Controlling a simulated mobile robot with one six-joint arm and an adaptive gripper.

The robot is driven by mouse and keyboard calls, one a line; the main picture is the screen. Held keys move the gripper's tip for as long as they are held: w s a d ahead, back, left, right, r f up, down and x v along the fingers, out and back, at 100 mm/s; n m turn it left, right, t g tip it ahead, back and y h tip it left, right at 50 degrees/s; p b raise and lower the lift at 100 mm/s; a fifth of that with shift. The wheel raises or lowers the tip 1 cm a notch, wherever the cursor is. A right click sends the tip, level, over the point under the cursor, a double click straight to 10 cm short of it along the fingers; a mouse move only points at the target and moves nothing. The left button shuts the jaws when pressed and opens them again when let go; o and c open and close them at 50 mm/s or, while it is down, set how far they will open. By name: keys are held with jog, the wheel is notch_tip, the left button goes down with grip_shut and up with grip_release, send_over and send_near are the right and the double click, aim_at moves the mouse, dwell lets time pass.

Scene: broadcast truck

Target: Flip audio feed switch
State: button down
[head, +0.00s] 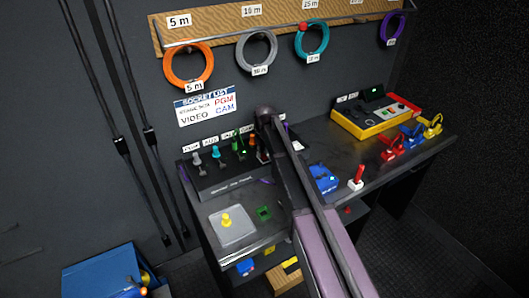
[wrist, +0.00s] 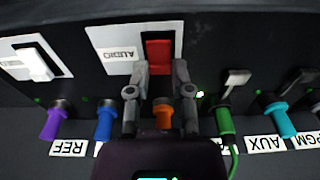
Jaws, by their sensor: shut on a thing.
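The audio feed switch (wrist: 159,52) is a red rocker in a white frame, beside an upside-down "AUDIO" label (wrist: 117,55) in the wrist view. My gripper (wrist: 160,72) has one fingertip on each side of the red rocker's lower part and is shut on it. An orange plug (wrist: 163,115) sits in the panel between my fingers, below the rocker. In the head view my arm covers this switch, and my fingertips cannot be made out.
Close by in the wrist view are a white switch (wrist: 36,64), a pale lever (wrist: 237,79), and blue (wrist: 105,120), purple (wrist: 53,121), green (wrist: 224,120) and teal (wrist: 281,117) plugs. A yellow-red console (head: 376,116) stands on the desk at right.

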jog(key=shift+s+d+t+y+b, duration=0.2)
jog(key=shift+s+t+y+b, duration=0.1)
jog(key=shift+t+y, duration=0.3)
jog(key=shift+t, duration=0.5)
jog(key=shift+w, duration=0.1)
jog(key=c, duration=0.5)
grip_release()
jog(key=shift+r, duration=0.15)
